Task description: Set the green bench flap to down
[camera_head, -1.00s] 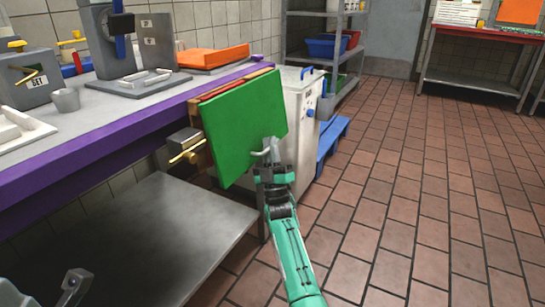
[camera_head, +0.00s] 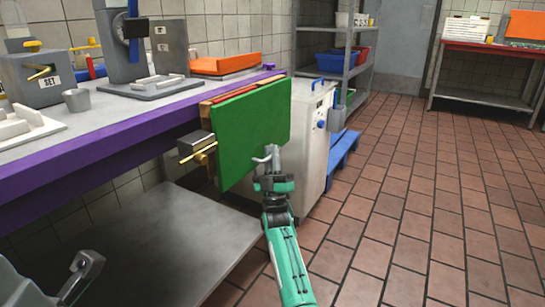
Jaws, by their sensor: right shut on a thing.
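The green bench flap (camera_head: 252,132) hangs at the end of the purple-edged bench (camera_head: 110,145), its broad face steep and close to vertical. My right gripper (camera_head: 268,157) is at the flap's lower edge, near its right corner, and is shut on that edge. The contact is partly hidden by the fingers. A brass-handled latch block (camera_head: 198,148) sits beside the flap on the bench's side. My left gripper (camera_head: 82,272) is at the lower left, away from the flap; its finger opening is unclear.
A white bin unit (camera_head: 309,130) stands just behind the flap, with a blue pallet (camera_head: 343,150) beside it. A grey lower shelf (camera_head: 165,240) lies under the bench. Tiled floor (camera_head: 430,200) to the right is open. A red-topped table (camera_head: 490,75) stands far right.

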